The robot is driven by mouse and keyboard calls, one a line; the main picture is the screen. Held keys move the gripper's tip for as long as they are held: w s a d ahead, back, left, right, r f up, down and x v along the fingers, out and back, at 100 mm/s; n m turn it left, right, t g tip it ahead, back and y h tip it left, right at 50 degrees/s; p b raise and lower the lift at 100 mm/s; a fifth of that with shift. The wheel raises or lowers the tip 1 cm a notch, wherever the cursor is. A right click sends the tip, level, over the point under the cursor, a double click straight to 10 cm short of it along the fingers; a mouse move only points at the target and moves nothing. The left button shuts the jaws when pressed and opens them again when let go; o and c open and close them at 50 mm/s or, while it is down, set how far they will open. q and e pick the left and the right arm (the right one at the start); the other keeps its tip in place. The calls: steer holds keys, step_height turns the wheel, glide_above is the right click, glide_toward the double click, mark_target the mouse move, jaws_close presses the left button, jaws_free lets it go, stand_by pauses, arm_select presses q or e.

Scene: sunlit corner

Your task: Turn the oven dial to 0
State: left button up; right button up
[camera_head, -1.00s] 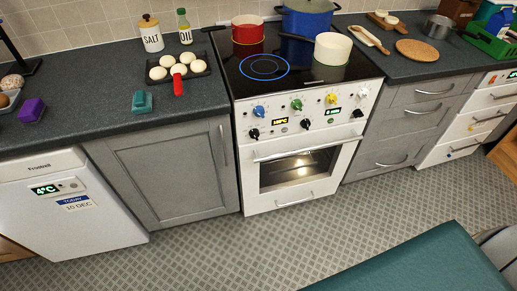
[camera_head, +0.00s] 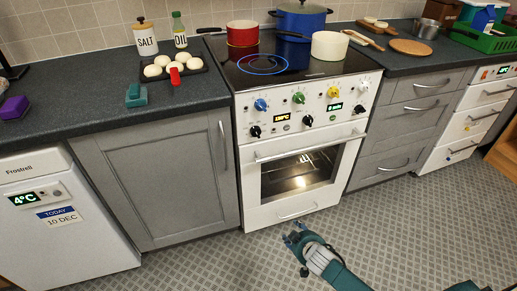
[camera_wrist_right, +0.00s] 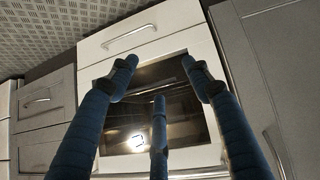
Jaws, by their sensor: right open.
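The white oven (camera_head: 295,150) stands mid-picture in the head view. Its front panel has blue (camera_head: 261,105), green (camera_head: 299,98), yellow (camera_head: 333,92) and white (camera_head: 363,87) knobs in the upper row. Below are black dials at left (camera_head: 255,131), middle (camera_head: 307,121) and right (camera_head: 360,109), and two lit displays. The dial markings are too small to read. My right gripper (camera_head: 296,238) is open and empty, low in front of the oven, well below the panel. In the right wrist view its fingers (camera_wrist_right: 160,78) spread before the oven's glass door (camera_wrist_right: 175,120). My left gripper is out of view.
The oven door handle (camera_head: 308,147) sticks out below the panel. A red pot (camera_head: 242,36), a blue pot (camera_head: 302,20) and a cream pan (camera_head: 331,46) stand on the hob. Grey cabinets flank the oven; the floor in front is clear.

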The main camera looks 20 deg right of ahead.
steer(key=w+a+r+t+b, duration=0.1)
steer(key=w+r+t+b, duration=0.3)
steer(key=w+r, duration=0.55)
steer(key=m+t+y+b, duration=0.15)
steer(key=t+b, duration=0.35)
steer(key=b, duration=0.5)
glide_toward(258, 135)
steer(key=shift+n, duration=0.25)
steer(key=w+b, duration=0.1)
steer(key=w, duration=0.7)
steer(key=shift+w+a, duration=0.2)
steer(key=shift+w, duration=0.1)
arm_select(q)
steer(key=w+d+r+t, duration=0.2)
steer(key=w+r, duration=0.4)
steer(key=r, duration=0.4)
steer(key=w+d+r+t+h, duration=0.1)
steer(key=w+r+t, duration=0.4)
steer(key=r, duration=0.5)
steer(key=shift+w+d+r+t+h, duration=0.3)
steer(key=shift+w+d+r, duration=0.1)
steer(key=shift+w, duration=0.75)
arm_select(e)
steer(key=shift+w, duration=0.5)
steer(key=shift+r, duration=0.1)
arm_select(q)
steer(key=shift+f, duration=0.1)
arm_select(e)
steer(key=c, duration=1.2)
